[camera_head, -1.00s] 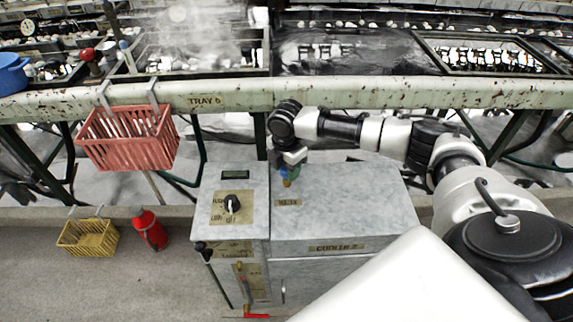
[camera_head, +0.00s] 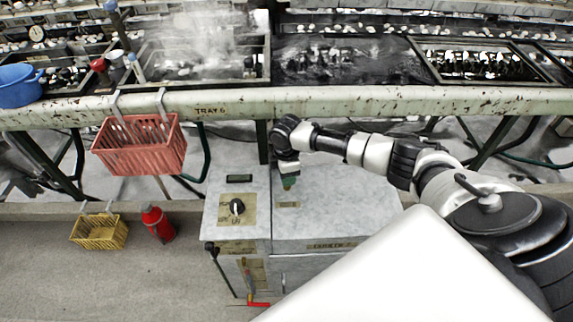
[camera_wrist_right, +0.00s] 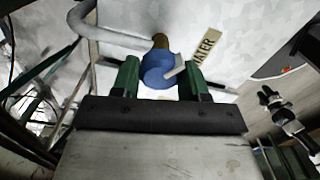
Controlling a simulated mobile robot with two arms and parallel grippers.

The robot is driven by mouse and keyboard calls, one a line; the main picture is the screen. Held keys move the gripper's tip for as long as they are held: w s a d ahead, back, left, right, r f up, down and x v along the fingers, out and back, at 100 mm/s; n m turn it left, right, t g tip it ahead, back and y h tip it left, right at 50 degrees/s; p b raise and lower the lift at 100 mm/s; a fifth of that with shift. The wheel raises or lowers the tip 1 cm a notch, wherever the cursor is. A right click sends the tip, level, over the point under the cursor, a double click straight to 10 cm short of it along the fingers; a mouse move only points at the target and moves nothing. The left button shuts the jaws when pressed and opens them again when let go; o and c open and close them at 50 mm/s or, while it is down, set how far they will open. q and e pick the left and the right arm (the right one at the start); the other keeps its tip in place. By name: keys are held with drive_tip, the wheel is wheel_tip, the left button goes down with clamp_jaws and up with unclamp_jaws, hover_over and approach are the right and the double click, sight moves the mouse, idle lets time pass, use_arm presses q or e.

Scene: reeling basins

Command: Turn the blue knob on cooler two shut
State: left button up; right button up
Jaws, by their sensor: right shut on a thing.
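The blue knob (camera_wrist_right: 157,70) sits between the two green fingers of my right gripper (camera_wrist_right: 162,76) in the right wrist view. The gripper is shut on it. A small white lever or tab sticks out from the knob's right side, and a brass fitting shows behind it. Cooler two (camera_head: 345,205) is a grey box with its name plate on the front edge. In the head view my right gripper (camera_head: 289,183) points down over the left part of its top, and the knob is hidden there. My left gripper is not in view.
Left of cooler two is a grey panel with a black dial (camera_head: 237,207). A long rusty rail (camera_head: 350,102) runs behind, with basins beyond. A red basket (camera_head: 140,155) hangs from it.

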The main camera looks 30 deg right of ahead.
drive_tip(key=m+p, duration=0.1)
drive_tip(key=m, duration=0.1)
drive_tip(key=m+p, duration=0.1)
drive_tip(key=p, duration=0.1)
drive_tip(key=m+p, duration=0.2)
drive_tip(key=shift+r+m, duration=0.25)
drive_tip(key=shift+m, duration=0.05)
drive_tip(key=m+p, duration=0.2)
drive_tip(key=m, duration=0.1)
drive_tip(key=shift+f, duration=0.1)
drive_tip(key=shift+m+p, duration=0.65)
drive_tip(key=shift+m, duration=0.65)
drive_tip(key=shift+w+f, duration=0.1)
drive_tip(key=o, duration=0.9)
drive_tip(key=shift+o, duration=0.2)
wheel_tip(320, 180, up, 11)
drive_tip(key=p, duration=0.1)
drive_tip(key=shift+p, duration=0.3)
